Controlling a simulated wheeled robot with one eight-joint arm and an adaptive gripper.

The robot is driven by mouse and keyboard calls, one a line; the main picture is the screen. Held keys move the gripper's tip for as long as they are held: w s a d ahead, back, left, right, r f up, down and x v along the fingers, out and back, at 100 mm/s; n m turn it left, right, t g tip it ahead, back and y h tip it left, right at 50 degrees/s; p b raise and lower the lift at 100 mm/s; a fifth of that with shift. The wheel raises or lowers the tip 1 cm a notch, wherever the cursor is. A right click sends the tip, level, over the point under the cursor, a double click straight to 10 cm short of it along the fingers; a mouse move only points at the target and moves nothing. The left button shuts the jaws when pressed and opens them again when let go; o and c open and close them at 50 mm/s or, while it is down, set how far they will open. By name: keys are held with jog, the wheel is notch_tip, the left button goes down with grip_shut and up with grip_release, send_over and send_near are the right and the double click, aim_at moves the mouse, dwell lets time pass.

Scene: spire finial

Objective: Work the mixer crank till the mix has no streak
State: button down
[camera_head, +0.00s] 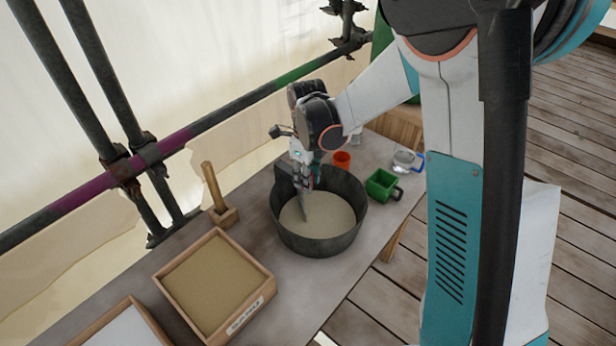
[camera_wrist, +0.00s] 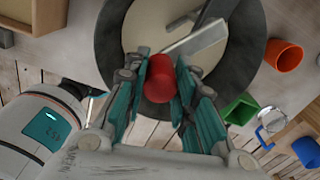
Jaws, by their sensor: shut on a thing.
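The mixer is a dark round tub (camera_head: 318,243) on the bench, holding a pale beige mix (camera_head: 332,220). The visible mix looks even, with no clear streak, though part lies behind my gripper and the paddle. A grey flat paddle (camera_head: 304,208) reaches down into the mix; it also shows in the wrist view (camera_wrist: 195,40). My gripper (camera_head: 304,182) is over the tub, pointing down. In the wrist view my gripper (camera_wrist: 165,85) is shut on the red crank knob (camera_wrist: 159,76), with a finger on each side.
An orange cup (camera_head: 342,160), a green mug (camera_head: 381,185) and a clear jug (camera_head: 403,160) stand right of the tub. A sand box (camera_head: 262,268), a tray of white material (camera_head: 125,325) and a wooden-handled tool (camera_head: 212,185) are left. Scaffold poles (camera_head: 180,139) run behind the bench.

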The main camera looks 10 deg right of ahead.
jog(key=c, duration=1.3)
grip_release()
jog(key=shift+r, duration=0.1)
notch_tip(320, 180, up, 12)
